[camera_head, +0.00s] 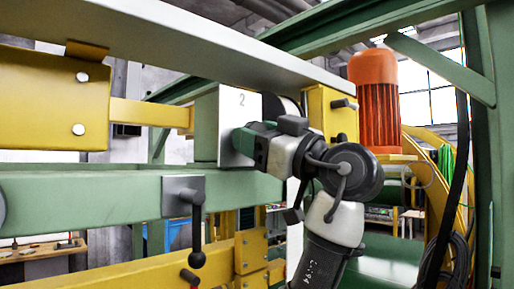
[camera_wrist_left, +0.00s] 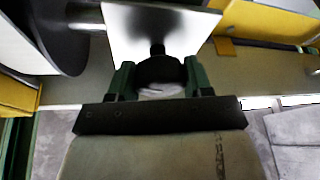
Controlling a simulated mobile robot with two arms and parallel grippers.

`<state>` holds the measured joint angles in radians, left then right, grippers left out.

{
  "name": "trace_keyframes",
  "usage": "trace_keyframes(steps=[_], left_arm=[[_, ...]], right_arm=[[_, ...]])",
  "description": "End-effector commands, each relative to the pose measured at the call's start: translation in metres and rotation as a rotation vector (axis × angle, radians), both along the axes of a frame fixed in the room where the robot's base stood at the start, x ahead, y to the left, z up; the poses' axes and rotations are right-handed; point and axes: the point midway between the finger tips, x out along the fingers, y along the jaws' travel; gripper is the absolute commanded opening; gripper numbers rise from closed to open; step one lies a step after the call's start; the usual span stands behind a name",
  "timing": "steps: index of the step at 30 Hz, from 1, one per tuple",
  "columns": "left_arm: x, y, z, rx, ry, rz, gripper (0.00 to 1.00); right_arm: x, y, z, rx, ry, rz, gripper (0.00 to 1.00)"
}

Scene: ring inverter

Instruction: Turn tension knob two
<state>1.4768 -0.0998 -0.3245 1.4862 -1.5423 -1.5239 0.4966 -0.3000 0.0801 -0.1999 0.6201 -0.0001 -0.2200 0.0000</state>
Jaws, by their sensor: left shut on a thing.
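Tension knob two is a round black knob (camera_wrist_left: 160,70) on a short shaft from a light metal plate, seen in the left wrist view. In the head view the plate (camera_head: 240,108) carries the number 2, and the knob itself is hidden behind my gripper. My left gripper (camera_head: 243,140) reaches the plate from the right, and it also shows in the left wrist view (camera_wrist_left: 157,82). Its two green fingers stand on either side of the knob and are shut on it. My right gripper is not in view.
A green beam (camera_head: 90,197) runs below the plate, with a black lever (camera_head: 195,220) on a grey bracket. A grey rail (camera_head: 200,40) passes above. An orange motor (camera_head: 376,95) stands at right. A dark round disc (camera_wrist_left: 50,35) is near the knob.

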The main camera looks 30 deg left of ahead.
Motion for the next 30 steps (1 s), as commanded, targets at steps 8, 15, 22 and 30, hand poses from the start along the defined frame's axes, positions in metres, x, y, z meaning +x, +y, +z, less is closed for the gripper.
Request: trace_keyframes(steps=[8, 15, 22, 30], left_arm=[[0.0, 0.0, 0.001, -0.003, -0.011, 0.0, 0.27], [0.0, 0.0, 0.001, -0.003, -0.01, 0.0, 0.76], [0.0, -0.001, 0.0, -0.004, -0.009, 0.0, 0.76], [-0.005, -0.032, -0.016, -0.002, -0.008, -0.003, 0.76]], right_arm=[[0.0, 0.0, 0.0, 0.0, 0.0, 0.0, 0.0], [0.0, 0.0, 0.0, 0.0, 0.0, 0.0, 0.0], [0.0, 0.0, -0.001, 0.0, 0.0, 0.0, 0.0], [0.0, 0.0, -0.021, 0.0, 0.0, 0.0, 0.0]])
